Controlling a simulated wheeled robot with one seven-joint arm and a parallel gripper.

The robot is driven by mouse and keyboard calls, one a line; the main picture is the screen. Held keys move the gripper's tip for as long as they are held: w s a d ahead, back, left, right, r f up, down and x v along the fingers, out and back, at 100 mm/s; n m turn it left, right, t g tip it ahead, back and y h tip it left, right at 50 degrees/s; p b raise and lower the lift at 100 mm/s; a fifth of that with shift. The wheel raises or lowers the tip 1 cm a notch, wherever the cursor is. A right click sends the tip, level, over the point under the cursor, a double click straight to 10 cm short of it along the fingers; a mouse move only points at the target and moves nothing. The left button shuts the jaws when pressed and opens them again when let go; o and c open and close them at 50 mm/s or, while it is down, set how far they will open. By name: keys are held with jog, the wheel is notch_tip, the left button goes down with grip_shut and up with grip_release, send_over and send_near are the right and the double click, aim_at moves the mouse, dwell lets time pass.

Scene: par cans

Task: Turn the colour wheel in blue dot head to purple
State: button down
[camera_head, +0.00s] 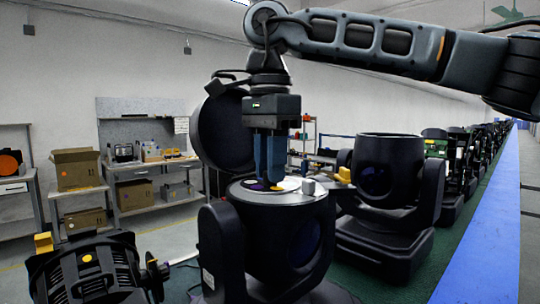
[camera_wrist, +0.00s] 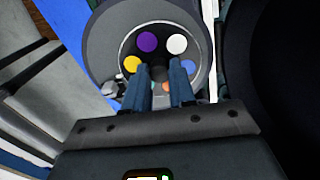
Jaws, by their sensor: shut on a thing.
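The colour wheel (camera_head: 285,184) lies in the open top of the middle moving head (camera_head: 262,245). In the wrist view the wheel (camera_wrist: 140,53) shows round filters: purple (camera_wrist: 147,42) at upper left, white (camera_wrist: 177,44) at upper right, yellow (camera_wrist: 132,64) at left, blue (camera_wrist: 188,67) at right and orange (camera_wrist: 166,87), partly hidden between my fingers. My gripper (camera_head: 270,178) points straight down from above with its blue fingers at the wheel's middle. It (camera_wrist: 166,80) is shut on the dark hub (camera_wrist: 158,73). No blue dot on this head can be made out.
A round black lid (camera_head: 222,130) stands open behind the head. Another head (camera_head: 385,185) stands close on the right, with a row behind it. A yellow-dotted lamp (camera_head: 88,275) is at front left. A workbench (camera_head: 155,190) with boxes stands behind.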

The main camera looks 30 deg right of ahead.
jog(key=n+p, duration=0.1)
jog(key=n, duration=0.3)
jog(key=shift+n, duration=0.3)
jog(key=n, duration=0.3)
jog(key=shift+n+p, duration=0.3)
jog(key=n, duration=0.4)
jog(key=shift+n+p, duration=0.4)
jog(key=shift+n, duration=1.5)
jog(key=c, duration=0.9)
grip_release()
jog(key=shift+c, duration=0.2)
jog(key=shift+r, duration=0.1)
